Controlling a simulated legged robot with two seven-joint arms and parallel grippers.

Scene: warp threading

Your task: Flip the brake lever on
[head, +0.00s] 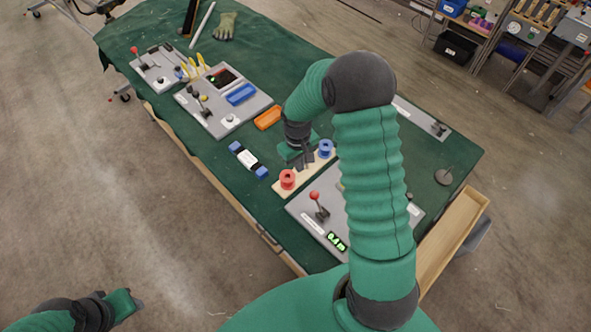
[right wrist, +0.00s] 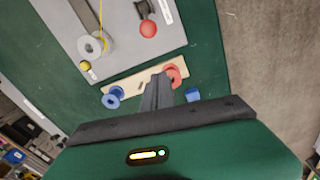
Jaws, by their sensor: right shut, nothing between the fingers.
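A lever with a red ball knob (head: 315,196) stands on the near grey panel (head: 301,213). The knob (right wrist: 148,29) also shows in the right wrist view, on the grey panel at the top. A second red-knobbed lever (head: 135,51) stands on a panel at the table's far left; I cannot tell which one is the brake lever. My right gripper (head: 305,162) is shut and empty above the wooden spool board, apart from both levers. Its closed fingers (right wrist: 157,92) show in the right wrist view. My left gripper (head: 135,302) is low at the left, off the table; its fingers are unclear.
The wooden board (head: 306,174) holds a red spool (head: 287,179) and a blue spool (head: 326,148) beside the near panel. A white-and-blue block (head: 247,159) and an orange tray (head: 268,118) lie nearby. My right arm hides part of the panel.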

